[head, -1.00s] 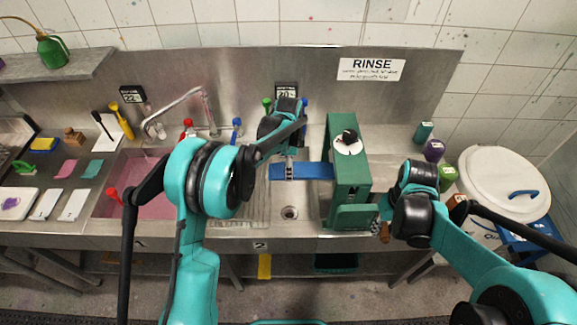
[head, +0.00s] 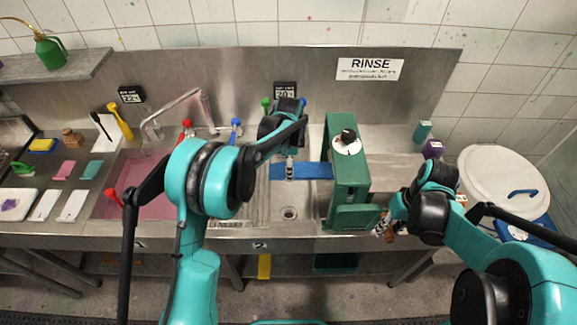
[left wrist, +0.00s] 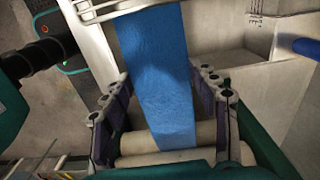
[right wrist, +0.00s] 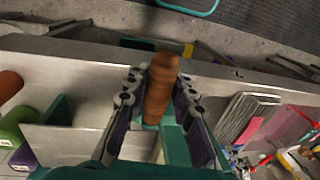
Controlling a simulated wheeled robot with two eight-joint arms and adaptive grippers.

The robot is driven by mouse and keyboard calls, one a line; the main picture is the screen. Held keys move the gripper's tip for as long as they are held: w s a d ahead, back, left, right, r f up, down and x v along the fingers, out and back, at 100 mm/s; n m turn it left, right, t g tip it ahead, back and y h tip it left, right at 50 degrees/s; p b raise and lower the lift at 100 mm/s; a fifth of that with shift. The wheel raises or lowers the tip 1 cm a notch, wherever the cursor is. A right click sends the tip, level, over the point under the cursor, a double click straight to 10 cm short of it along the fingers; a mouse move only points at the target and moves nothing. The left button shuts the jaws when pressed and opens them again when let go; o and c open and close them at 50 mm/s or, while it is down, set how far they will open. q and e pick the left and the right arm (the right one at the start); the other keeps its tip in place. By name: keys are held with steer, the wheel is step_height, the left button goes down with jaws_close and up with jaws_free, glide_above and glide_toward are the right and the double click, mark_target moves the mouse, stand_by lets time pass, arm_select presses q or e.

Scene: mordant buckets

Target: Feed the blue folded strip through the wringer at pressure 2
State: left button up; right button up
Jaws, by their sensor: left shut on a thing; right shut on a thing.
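The blue folded strip (head: 318,171) lies flat and level, its right end at the left side of the green wringer (head: 345,185). In the left wrist view the strip (left wrist: 158,70) runs down onto pale rollers (left wrist: 175,140); I cannot tell whether they grip it. My left gripper (head: 290,174) is shut on the strip, with a finger along each edge. The wringer's white dial (head: 341,148) with a black knob is on top; its setting is too small to read. My right gripper (head: 386,226) is shut on the brown wooden crank handle (right wrist: 160,90), right of the wringer.
A steel sink with a drain (head: 289,213) lies below the strip. A pink-filled basin (head: 135,190) is to the left, beside small coloured cloths. A purple bottle (head: 433,149) and a white lidded bucket (head: 500,170) stand right, near my right arm.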

arm_select(q)
steer(key=shift+d, duration=0.1)
arm_select(e)
steer(key=shift+d, duration=0.1)
steer(key=shift+d+f+y, duration=0.15)
steer(key=shift+d+y, duration=0.5)
steer(key=shift+y, duration=0.15)
arm_select(q)
steer(key=shift+d, duration=0.3)
arm_select(e)
steer(key=shift+a, duration=0.15)
